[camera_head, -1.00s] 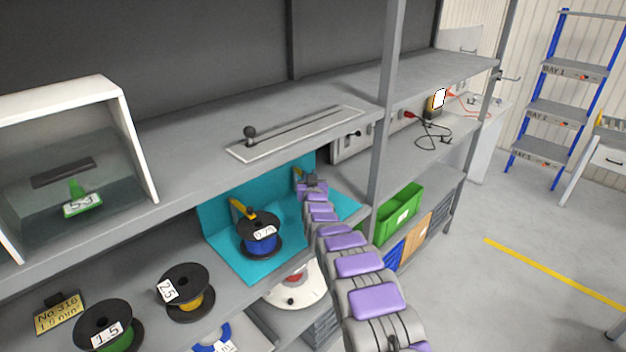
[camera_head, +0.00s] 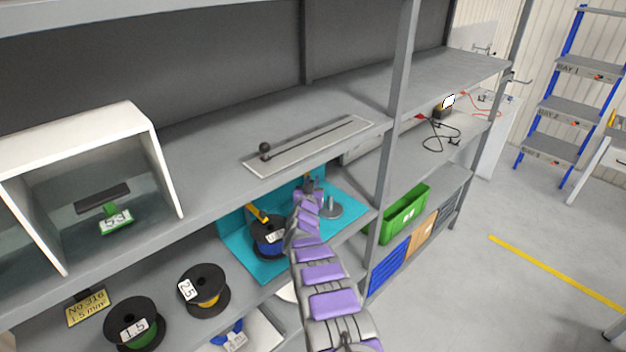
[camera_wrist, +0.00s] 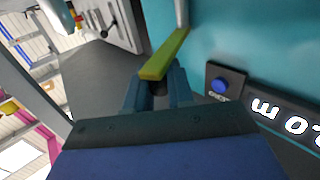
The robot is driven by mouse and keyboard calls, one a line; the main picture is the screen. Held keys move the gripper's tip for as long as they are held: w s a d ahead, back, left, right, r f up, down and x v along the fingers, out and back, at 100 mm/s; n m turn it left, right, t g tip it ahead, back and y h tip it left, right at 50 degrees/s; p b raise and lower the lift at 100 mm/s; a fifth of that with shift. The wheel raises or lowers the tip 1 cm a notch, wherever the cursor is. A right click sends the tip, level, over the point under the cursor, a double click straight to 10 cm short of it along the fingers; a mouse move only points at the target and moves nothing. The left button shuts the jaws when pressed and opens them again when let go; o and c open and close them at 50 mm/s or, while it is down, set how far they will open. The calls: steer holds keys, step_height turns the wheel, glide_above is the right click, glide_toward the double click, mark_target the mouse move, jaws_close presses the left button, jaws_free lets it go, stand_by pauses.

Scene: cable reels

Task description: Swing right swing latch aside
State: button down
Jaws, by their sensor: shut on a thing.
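The right swing latch is a yellow-green bar (camera_wrist: 163,58) in the wrist view, slanting up to a grey post on the teal panel. My gripper (camera_wrist: 158,88) is shut on its near end, with a dark finger on each side. In the head view my gripper (camera_head: 309,188) is at the back of the teal bay, small and partly hidden by my arm, and the latch can hardly be made out there. The left latch, a yellow bar (camera_head: 257,212), sits above a blue cable reel (camera_head: 268,240) to the left of my gripper.
A grey spindle on a round base (camera_head: 331,207) stands just right of my arm. The teal panel (camera_wrist: 225,35) is close beside the latch; a blue button (camera_wrist: 220,85) is on it. A shelf (camera_head: 215,160) hangs above the bay. A shelf upright (camera_head: 388,150) stands to the right.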

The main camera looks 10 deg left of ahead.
steer(key=shift+a+r, duration=0.1)
steer(key=shift+r, duration=0.1)
steer(key=c, duration=1.1)
jaws_free()
steer(key=shift+c, duration=0.2)
steer(key=shift+o, duration=0.5)
steer(key=shift+f, duration=0.15)
steer(key=shift+s, duration=0.1)
steer(key=s+d, duration=0.1)
steer(key=s, duration=1.6)
steer(key=shift+d, duration=0.25)
steer(key=shift+f, duration=0.1)
